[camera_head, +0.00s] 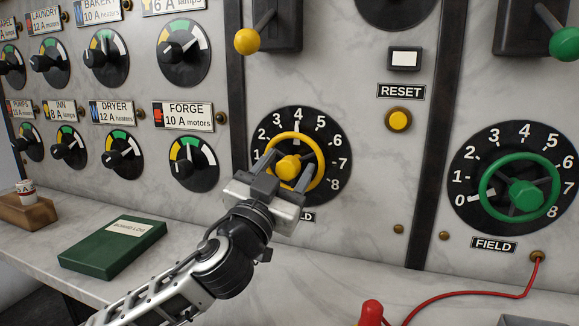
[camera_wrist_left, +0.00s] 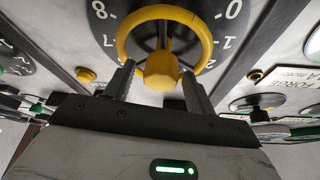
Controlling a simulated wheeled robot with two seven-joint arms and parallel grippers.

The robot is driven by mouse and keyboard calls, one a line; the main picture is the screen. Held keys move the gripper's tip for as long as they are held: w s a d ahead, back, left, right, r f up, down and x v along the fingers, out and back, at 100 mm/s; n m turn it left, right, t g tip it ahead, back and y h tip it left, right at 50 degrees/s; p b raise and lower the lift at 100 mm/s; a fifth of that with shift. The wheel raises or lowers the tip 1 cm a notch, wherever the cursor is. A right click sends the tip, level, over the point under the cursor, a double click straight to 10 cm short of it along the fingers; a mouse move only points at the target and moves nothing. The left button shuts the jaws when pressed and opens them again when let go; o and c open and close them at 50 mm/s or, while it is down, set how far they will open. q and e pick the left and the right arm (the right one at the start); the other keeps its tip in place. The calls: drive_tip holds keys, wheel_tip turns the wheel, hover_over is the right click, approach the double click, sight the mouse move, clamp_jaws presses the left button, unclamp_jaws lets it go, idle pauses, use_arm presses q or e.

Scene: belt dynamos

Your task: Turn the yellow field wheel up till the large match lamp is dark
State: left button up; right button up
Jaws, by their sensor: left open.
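The yellow field wheel (camera_head: 293,136) is a ring with a yellow hub and dark spokes, on a black dial numbered up to 8. My left gripper (camera_head: 285,175) is at the wheel, its fingers apart on either side of the hub. In the left wrist view the wheel (camera_wrist_left: 122,42) fills the top and my left gripper (camera_wrist_left: 158,74) straddles the hub. I cannot tell whether the fingers touch the spokes. The wheel's pointer is not readable, and my gripper hides the dial's lower part. I cannot make out the large match lamp. My right gripper is out of view.
A green field wheel (camera_head: 488,208) is at the right. Above are a yellow-knobbed lever (camera_head: 247,41) and a yellow button (camera_head: 398,120) below the RESET label. A green logbook (camera_head: 112,246) and a red cable (camera_head: 465,294) lie on the ledge.

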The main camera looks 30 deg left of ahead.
use_arm(q)
drive_tip(key=c, duration=1)
drive_tip(key=shift+o, duration=0.2)
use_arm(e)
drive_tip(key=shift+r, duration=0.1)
use_arm(q)
drive_tip(key=shift+m, duration=0.3)
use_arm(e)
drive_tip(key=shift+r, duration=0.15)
